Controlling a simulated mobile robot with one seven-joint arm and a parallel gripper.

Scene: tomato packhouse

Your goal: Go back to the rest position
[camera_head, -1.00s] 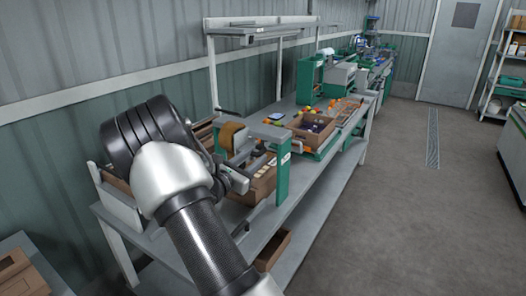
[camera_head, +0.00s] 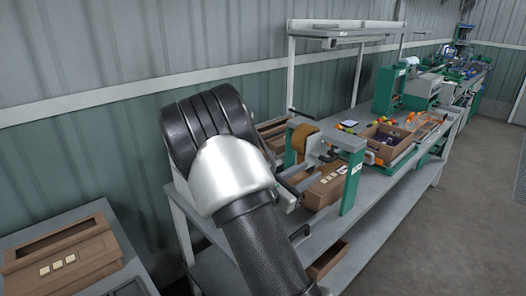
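My arm fills the lower middle of the head view, with a black elbow, a white joint and a dark tube link. It stands in front of the near end of the long grey workbench (camera_head: 384,204). My gripper does not show, so I cannot see its fingers or whether it holds anything.
A green-posted taping machine (camera_head: 354,180) stands on the bench with a cardboard box (camera_head: 325,189) in it. An open brown crate (camera_head: 388,151) lies farther along. A grey table (camera_head: 22,240) at lower left bears a cardboard box (camera_head: 92,258). Open floor (camera_head: 452,235) lies at right.

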